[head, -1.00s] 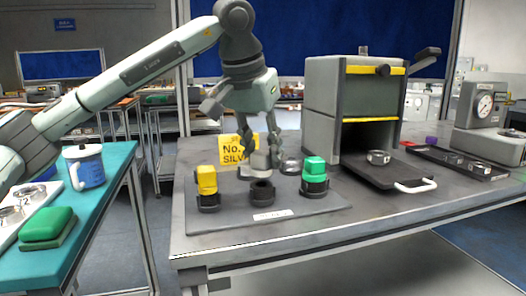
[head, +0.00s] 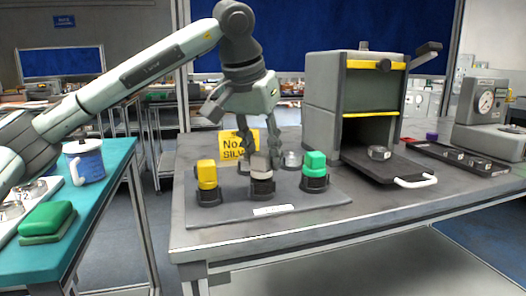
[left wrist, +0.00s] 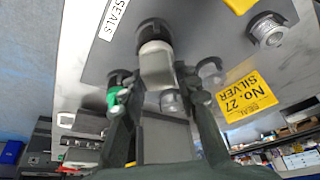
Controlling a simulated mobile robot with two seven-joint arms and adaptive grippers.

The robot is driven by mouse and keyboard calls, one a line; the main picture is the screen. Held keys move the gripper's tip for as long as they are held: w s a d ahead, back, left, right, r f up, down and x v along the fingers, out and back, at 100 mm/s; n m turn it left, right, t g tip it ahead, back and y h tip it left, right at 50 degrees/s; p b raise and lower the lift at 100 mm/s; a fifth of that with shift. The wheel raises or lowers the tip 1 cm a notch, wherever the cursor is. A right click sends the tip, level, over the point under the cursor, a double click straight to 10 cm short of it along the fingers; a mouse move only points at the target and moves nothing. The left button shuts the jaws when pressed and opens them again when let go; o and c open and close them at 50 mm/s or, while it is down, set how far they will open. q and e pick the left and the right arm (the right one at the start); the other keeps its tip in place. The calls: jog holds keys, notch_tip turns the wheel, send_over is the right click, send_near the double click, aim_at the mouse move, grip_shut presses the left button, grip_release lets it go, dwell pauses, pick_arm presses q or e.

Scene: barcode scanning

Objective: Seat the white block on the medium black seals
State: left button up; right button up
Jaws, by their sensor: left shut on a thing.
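The white block (head: 261,166) is upright over the middle black seals (head: 262,187), and its lower end meets their top. Whether it is fully down in them I cannot tell. My left gripper (head: 260,154) comes from above and is shut on the white block, one finger on each side. In the left wrist view the white block (left wrist: 156,62) shows between the fingers, with the black seals (left wrist: 152,30) at its end. My right gripper is not in view.
A yellow block (head: 207,174) stands in black seals left of the white one, a green block (head: 314,163) in seals to the right. All are on a grey board (head: 225,215). A metal cylinder (head: 292,160) and yellow sign (head: 230,146) are behind. A grey oven-like box (head: 325,95) stands right.

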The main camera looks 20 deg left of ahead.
pick_arm(q)
jog(key=shift+f, duration=0.3)
dwell(0.4)
jog(key=o, duration=1.2)
jog(key=shift+o, duration=0.4)
jog(key=shift+o, duration=1.3)
notch_tip(320, 180, up, 6)
jog(key=p, duration=0.4)
jog(key=shift+f+p, duration=0.2)
jog(key=shift+p, duration=0.15)
jog(key=shift+r+p, duration=0.3)
jog(key=shift+r, duration=0.6)
